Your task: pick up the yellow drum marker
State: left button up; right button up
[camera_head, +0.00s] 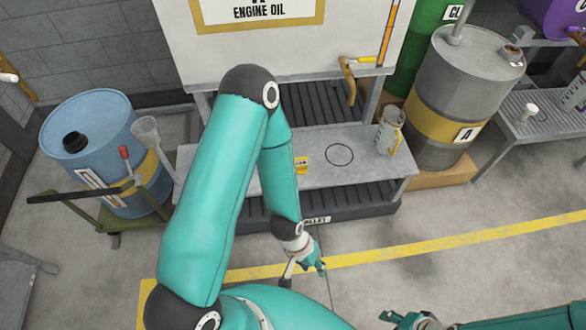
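A small yellow marker (302,165) with dark lettering stands on the grey bench (350,178), left of a dark circle outline drawn on the bench top. My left arm passes just left of it, and its left edge is close to the arm's outline. My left gripper (313,263) hangs in front of the bench, below the marker in the picture and apart from it. It is small and seen at an angle, so its opening is unclear. My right gripper (408,317) is at the bottom edge, partly cut off, far from the marker.
A metal jug (390,132) stands at the bench's right end. A grey drum with a yellow band (440,124) stands to the right, a blue drum (90,135) on a green cart to the left. A lever handle (348,85) hangs above the bench. The front floor is clear.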

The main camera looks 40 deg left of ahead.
aim_at(302, 163)
jog(key=z, duration=1.55)
jog(key=i, duration=0.1)
jog(key=u, duration=3.1)
jog(key=i, duration=0.35)
jog(key=u, duration=0.15)
jog(key=i, duration=0.65)
jog(key=z, duration=0.2)
jog(key=k, duration=0.85)
jog(key=u, duration=0.2)
jog(key=i, duration=0.85)
jog(key=z, duration=0.1)
